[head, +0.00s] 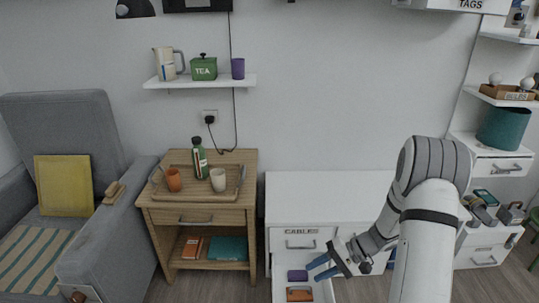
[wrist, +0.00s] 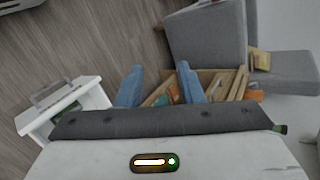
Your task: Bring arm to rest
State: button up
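My arm reaches down from the right in the head view, in front of the white desk (head: 330,190). My gripper (head: 320,268) has two blue fingers and points left near an open drawer of the desk. In the wrist view the fingers of my gripper (wrist: 158,78) stand well apart with nothing between them. The wooden side table and its contents show beyond them. The lower part of the arm hides some of the desk front.
The open drawer holds a purple item (head: 297,275) and an orange item (head: 300,295). A wooden side table (head: 205,217) with a tray, bottle and cups stands left. A grey armchair (head: 110,225) is further left. A white shelf unit (head: 487,250) stands right.

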jog(key=s+r+t+h+p, duration=0.1)
jog(key=s+r+h+p, duration=0.2)
jog(key=r, duration=1)
jog(key=s+r+n+t+h+p, duration=0.1)
jog(key=s+r+h+p, duration=0.3)
jog(key=s+r+p, duration=0.3)
jog(key=s+r+n+t+h+p, duration=0.1)
jog(key=s+r+h+p, duration=0.3)
jog(key=r, duration=1.4)
jog(key=s+d+t+p, duration=0.1)
jog(key=s, duration=0.3)
jog(key=shift+s+r, duration=0.25)
jog(key=shift+r, duration=0.1)
